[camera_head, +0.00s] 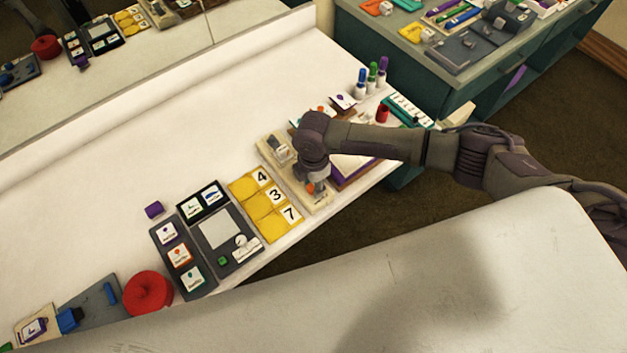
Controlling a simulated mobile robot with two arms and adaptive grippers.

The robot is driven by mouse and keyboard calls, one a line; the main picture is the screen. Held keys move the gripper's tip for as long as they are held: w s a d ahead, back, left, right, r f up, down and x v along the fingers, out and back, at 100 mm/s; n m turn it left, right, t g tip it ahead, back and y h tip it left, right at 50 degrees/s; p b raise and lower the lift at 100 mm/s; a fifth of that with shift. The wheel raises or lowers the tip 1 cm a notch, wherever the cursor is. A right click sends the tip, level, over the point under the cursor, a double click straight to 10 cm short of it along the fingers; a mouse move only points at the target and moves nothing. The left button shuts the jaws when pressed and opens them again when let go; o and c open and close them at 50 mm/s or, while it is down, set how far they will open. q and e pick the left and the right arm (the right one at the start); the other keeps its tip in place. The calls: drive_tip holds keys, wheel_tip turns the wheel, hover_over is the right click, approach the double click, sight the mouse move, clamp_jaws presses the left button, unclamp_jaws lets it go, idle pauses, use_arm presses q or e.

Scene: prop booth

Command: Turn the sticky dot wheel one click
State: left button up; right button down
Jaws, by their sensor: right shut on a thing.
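A beige board (268,153) lies on the white counter in the middle, with a small grey device (279,147) at its far end. My right gripper (316,189) reaches down over the near end of this board. It is shut on a small part there, which I take to be the sticky dot wheel; a bit of orange shows beside the fingers. The gripper and wrist hide most of that part, so its dots and its angle cannot be read. My left gripper is not in view.
Yellow number cards (268,222) lie just left of the beige board. Farther left are a dark panel (222,262), a red round object (147,293) and a purple block (154,210). Colored bottles (372,72) stand behind my right arm. The counter's back left is bare.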

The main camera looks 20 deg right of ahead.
drive_tip(key=n, duration=0.4)
drive_tip(key=shift+n, duration=2.8)
drive_tip(key=c, duration=0.8)
unclamp_jaws()
drive_tip(key=shift+o, duration=0.2)
drive_tip(key=shift+r, duration=0.1)
wheel_tip(320, 180, up, 12)
